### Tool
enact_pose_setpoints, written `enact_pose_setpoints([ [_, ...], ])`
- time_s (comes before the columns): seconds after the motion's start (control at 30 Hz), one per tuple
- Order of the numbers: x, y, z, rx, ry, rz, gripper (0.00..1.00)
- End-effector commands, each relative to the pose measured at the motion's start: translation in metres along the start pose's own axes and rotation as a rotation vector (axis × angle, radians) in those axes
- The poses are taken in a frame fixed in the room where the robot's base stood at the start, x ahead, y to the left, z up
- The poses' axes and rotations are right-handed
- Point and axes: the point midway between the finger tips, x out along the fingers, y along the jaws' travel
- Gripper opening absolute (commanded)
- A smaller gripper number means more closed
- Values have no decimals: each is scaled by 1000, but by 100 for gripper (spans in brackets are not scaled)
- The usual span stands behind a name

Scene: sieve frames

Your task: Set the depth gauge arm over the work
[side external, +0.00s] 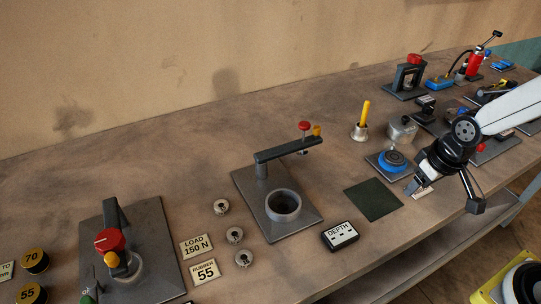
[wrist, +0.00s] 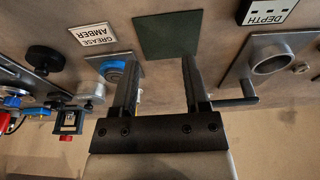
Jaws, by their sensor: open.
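The depth gauge arm (side external: 287,150) is a dark bar on a post, on a grey base plate (side external: 245,185). It points to the back right, beside and not over the round open cup (side external: 283,205) on that plate. A red knob (side external: 304,126) and a yellow knob sit near its free end. The cup also shows in the wrist view (wrist: 270,60), with the dark bar (wrist: 235,101) near it. A DEPTH display (side external: 340,236) stands at the plate's front right. My gripper (side external: 445,195) is open and empty, well right of the gauge; it also shows in the wrist view (wrist: 156,65).
A bare dark green mat (side external: 373,200) lies between the gauge and my gripper. A blue-topped device (side external: 393,161), a metal pot (side external: 402,131) and a yellow-handled tool (side external: 364,120) stand behind. Several small metal rings and label plates lie left of the gauge.

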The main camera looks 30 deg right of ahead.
Motion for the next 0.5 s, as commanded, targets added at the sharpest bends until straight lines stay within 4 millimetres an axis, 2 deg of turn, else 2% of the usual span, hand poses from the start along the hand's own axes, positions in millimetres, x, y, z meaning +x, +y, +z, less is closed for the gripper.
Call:
enact_pose_setpoints([
  [0.03, 0, 0, 0, 0, 0, 0, 59],
  [0.07, 0, 0, 0, 0, 0, 0, 67],
  [0.27, 0, -1, -7, -14, -3, -1, 67],
  [0.37, 0, -2, -18, -36, -10, -2, 67],
  [0.5, -1, -5, -44, -91, -24, -4, 67],
])
